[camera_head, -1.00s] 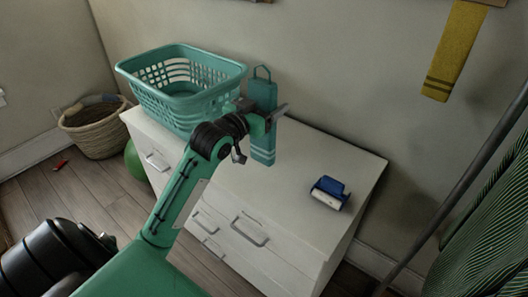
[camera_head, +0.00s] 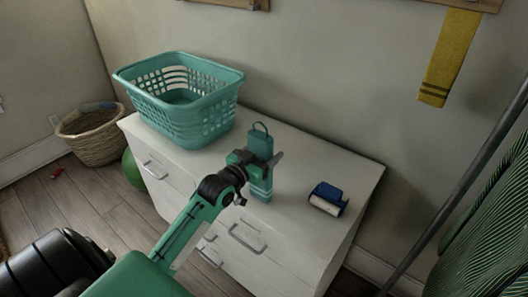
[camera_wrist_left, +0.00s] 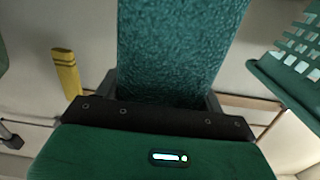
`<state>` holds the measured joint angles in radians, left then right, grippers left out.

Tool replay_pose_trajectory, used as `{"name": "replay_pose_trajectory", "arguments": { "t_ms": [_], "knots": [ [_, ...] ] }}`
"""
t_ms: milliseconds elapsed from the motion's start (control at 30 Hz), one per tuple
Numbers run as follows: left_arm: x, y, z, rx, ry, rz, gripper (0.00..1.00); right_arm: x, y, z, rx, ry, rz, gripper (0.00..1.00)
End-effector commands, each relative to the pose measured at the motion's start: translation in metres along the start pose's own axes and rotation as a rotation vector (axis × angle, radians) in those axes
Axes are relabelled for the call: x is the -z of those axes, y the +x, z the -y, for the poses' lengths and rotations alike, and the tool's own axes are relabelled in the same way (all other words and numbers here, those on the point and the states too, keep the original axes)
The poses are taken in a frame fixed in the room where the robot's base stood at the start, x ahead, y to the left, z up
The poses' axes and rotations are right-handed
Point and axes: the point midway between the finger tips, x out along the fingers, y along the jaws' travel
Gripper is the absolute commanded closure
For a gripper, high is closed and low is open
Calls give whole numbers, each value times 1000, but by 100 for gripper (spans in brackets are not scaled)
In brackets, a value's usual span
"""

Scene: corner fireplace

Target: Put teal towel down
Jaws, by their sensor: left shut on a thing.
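The teal towel (camera_head: 261,147) hangs upright as a narrow strip with a loop at its top and pale stripes near its lower end. It is over the white dresser top (camera_head: 315,165); I cannot tell whether its lower end touches the surface. My left gripper (camera_head: 262,160) is shut on the towel around its middle. In the left wrist view the towel (camera_wrist_left: 175,45) fills the centre between the fingers of my left gripper (camera_wrist_left: 160,105). My right gripper is not in view.
A teal laundry basket (camera_head: 190,120) stands on the dresser's left part. A blue and white lint roller (camera_head: 328,198) lies to the right of the towel. A yellow towel (camera_head: 447,60) hangs on the wall. A wicker basket (camera_head: 95,145) stands on the floor at left.

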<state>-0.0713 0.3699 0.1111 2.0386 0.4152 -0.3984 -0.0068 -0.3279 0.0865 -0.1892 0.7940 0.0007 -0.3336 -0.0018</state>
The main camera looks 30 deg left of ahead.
Motion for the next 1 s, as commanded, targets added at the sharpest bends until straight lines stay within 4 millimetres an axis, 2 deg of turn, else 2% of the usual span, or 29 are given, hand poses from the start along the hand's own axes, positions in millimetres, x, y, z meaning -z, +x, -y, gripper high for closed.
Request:
{"name": "replay_pose_trajectory", "arguments": {
  "t_ms": [200,233,300,333,667,867,1000],
  "knots": [
    [-3,0,0,0,0,-1,62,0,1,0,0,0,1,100],
    [-3,0,0,0,0,0,24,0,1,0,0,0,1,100],
    [-2,0,0,0,0,0,11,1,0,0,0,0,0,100],
    [-2,0,0,0,0,0,8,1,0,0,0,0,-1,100],
    [2,0,0,0,0,-1,8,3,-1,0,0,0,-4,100],
    [-2,-21,0,1,0,2,8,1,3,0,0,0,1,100],
    [-2,-45,0,1,1,2,8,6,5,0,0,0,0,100]
  ]
}}
